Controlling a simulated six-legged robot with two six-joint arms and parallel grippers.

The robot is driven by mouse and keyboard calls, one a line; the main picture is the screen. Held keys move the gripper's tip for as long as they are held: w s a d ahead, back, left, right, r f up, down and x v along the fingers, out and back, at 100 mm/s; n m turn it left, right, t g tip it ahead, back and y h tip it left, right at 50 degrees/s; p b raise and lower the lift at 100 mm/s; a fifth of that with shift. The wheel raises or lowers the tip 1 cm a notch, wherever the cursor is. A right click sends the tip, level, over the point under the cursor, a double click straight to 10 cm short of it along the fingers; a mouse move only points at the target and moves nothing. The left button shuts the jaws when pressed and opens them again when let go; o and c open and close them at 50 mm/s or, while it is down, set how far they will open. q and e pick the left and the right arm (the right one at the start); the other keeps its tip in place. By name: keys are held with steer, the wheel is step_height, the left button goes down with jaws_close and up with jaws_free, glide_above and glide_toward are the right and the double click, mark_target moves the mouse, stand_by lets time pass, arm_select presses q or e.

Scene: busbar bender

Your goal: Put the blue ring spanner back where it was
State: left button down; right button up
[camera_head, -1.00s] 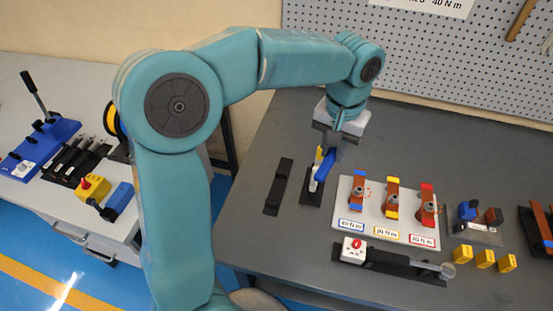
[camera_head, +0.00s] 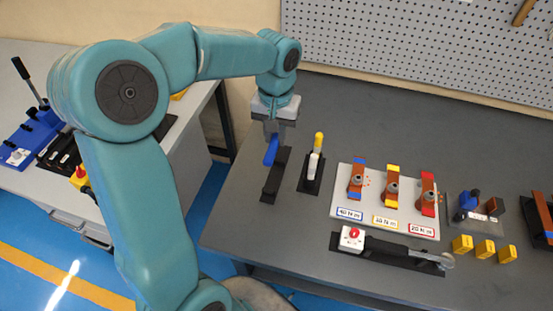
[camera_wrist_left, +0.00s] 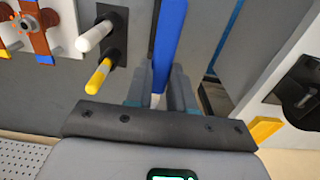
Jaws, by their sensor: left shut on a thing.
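My left gripper (camera_head: 273,136) is shut on the blue ring spanner (camera_head: 270,152). The spanner hangs down from the jaws near the back end of a black holder strip (camera_head: 272,184) on the grey bench. I cannot tell whether it touches the strip. In the left wrist view the blue spanner (camera_wrist_left: 168,40) runs up and away from between the fingers (camera_wrist_left: 160,90); its far end is cut off by the frame. The strip's front part is bare. My right gripper is not in view.
A second black holder (camera_head: 310,187) with a white-and-yellow tool (camera_head: 316,158) stands close to the right. Farther right are a white board (camera_head: 345,205) with three copper-coloured pieces and a torque wrench (camera_head: 400,253). The bench's left edge is near the strip.

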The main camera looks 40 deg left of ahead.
arm_select(q)
step_height(320, 180, down, 11)
steer(key=shift+r, duration=0.15)
steer(key=shift+f+b, duration=0.3)
steer(key=shift+b, duration=0.05)
steer(key=c, duration=1)
jaws_free()
